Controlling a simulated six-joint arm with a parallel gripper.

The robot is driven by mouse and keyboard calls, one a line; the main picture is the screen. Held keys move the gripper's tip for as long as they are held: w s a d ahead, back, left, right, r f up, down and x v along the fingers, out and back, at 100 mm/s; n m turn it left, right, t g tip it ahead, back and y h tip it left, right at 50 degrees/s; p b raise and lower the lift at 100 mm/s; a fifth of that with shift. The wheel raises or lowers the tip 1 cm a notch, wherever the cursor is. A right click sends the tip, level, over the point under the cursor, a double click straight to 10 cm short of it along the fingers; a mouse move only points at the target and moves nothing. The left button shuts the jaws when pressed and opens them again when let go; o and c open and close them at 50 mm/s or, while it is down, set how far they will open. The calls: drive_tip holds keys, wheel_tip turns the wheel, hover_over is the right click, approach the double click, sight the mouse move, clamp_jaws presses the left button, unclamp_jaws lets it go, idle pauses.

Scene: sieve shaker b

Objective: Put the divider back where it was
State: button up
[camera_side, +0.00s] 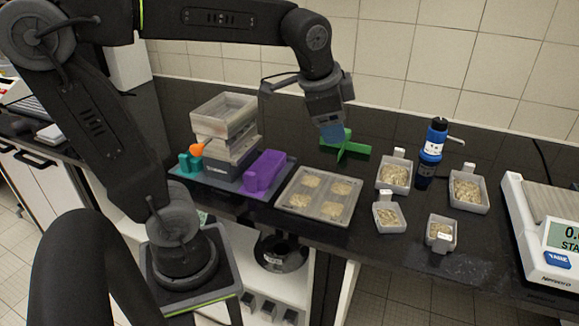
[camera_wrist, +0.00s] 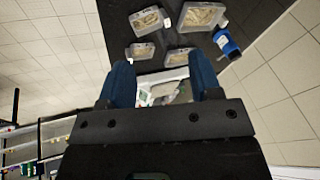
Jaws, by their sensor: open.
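The green cross-shaped divider (camera_side: 345,147) stands on the dark bench, behind the shallow tray (camera_side: 318,195) with several separate piles of grainy material. My gripper (camera_side: 333,138) has blue fingers and hangs beside or just above the divider in the side view, overlapping its left part. I cannot tell whether they touch. In the wrist view the fingers of my gripper (camera_wrist: 160,82) are apart with nothing seen held between them. The divider does not show in the wrist view.
Several small sample boxes (camera_side: 395,178) stand to the right, around a blue and black bottle (camera_side: 430,153). A balance (camera_side: 550,235) is at far right. Left of the tray are a purple block (camera_side: 266,172), a teal holder (camera_side: 187,163) and stacked sieves (camera_side: 224,117).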

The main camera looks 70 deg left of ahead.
drive_tip(key=s+d+f+n, duration=0.2)
drive_tip(key=s, duration=0.3)
drive_tip(key=s+d+f+n+t+h, duration=0.1)
drive_tip(key=s+d+f+n, duration=0.1)
drive_tip(key=s, duration=0.3)
drive_tip(key=shift+s+d+f+n, duration=0.15)
drive_tip(key=shift+d+f+n, duration=0.25)
drive_tip(key=shift+n, duration=0.2)
